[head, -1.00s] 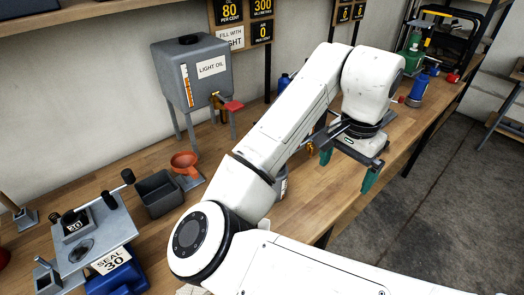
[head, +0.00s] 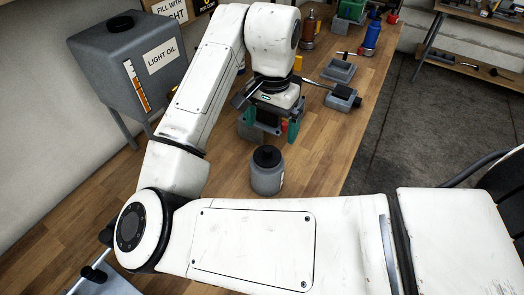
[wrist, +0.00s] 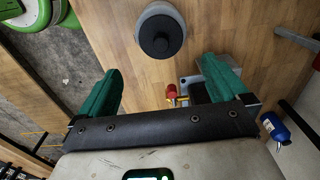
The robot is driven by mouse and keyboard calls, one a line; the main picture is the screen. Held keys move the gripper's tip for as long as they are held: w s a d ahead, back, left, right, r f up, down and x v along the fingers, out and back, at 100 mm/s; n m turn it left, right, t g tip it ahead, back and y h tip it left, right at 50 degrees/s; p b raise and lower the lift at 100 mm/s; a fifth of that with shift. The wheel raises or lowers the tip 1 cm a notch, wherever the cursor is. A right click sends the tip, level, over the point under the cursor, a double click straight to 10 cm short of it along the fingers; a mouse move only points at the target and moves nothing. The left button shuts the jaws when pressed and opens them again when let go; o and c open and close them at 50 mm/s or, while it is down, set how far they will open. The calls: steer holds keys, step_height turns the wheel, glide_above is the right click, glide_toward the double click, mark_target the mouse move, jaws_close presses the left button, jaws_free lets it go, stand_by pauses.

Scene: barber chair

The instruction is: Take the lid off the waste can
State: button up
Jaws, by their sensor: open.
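A small round grey can (head: 267,182) with a black knobbed lid (head: 266,156) stands upright on the wooden bench; I take it for the waste can. The lid sits on top of it. In the wrist view the can (wrist: 143,14) is seen from above, with the black lid (wrist: 160,36) in its middle. My gripper (head: 270,130) is open, its green fingers pointing down, above and behind the can in the head view. In the wrist view my gripper (wrist: 162,72) has the can ahead of its fingertips, not between them. The fingers look empty.
A grey light oil tank (head: 120,58) stands at the left. A grey tray (head: 338,72) and a dark-topped grey block (head: 343,98) sit right of my gripper. A blue bottle (head: 372,33) stands farther back. The bench (head: 325,160) right of the can is clear.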

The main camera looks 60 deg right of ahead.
mark_target(268, 148)
step_height(268, 148, down, 3)
steer(key=shift+w+r, duration=0.1)
steer(key=shift+a+f+p, duration=0.2)
steer(key=shift+f+p, duration=0.1)
steer(key=shift+f, duration=1)
steer(key=shift+a+f+p, duration=0.2)
steer(key=shift+f+p, duration=0.05)
steer(key=shift+f, duration=1.05)
steer(key=shift+c, duration=0.2)
steer(key=c, duration=1)
